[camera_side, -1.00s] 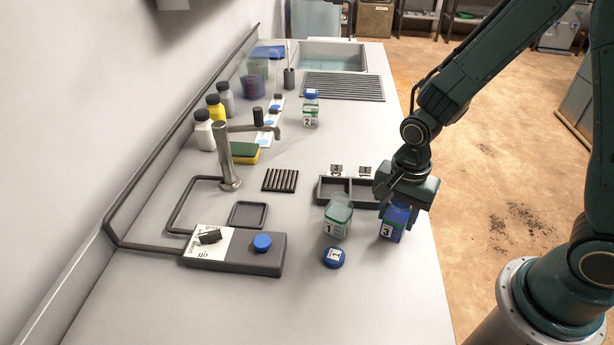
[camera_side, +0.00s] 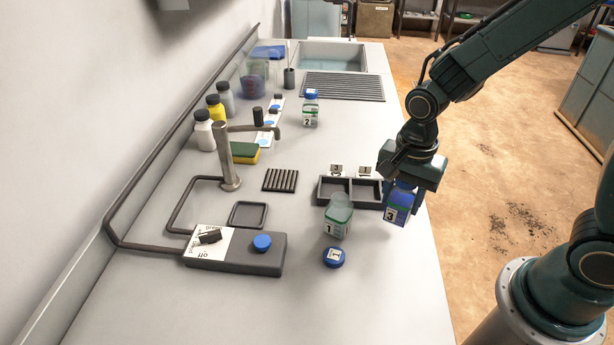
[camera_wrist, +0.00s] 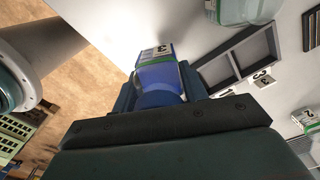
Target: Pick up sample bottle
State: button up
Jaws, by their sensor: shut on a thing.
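My gripper (camera_side: 404,198) is shut on the sample bottle labelled 3 (camera_side: 397,214), which has blue contents and a blue top. It is near the right edge of the counter and appears raised above it. In the wrist view bottle 3 (camera_wrist: 160,70) sits between my fingers, its label facing away from the palm. The bottle labelled 1 (camera_side: 338,217) stands open to the left, with greenish contents. Its blue cap (camera_side: 333,257) lies on the counter in front of it. The bottle labelled 2 (camera_side: 311,109) stands capped farther back.
A dark tray with compartments (camera_side: 334,186) lies behind bottles 1 and 3. A valve box with a blue knob (camera_side: 262,242), a tap (camera_side: 229,160), a sponge (camera_side: 244,152) and several small bottles are on the left.

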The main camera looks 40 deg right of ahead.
notch_tip(320, 180, up, 15)
jog(key=shift+r, duration=0.2)
dwell(0.3)
dwell(0.5)
jog(key=w+a+n, duration=0.1)
jog(key=w+n, duration=0.4)
jog(key=w, duration=1.1)
jog(key=shift+a+r, duration=0.35)
jog(key=shift+r, duration=0.05)
jog(key=shift+f, duration=0.1)
notch_tip(320, 180, down, 16)
jog(key=shift+r, duration=0.2)
jog(key=shift+f, duration=0.1)
jog(key=shift+f, duration=2.05)
jog(key=shift+f, duration=0.1)
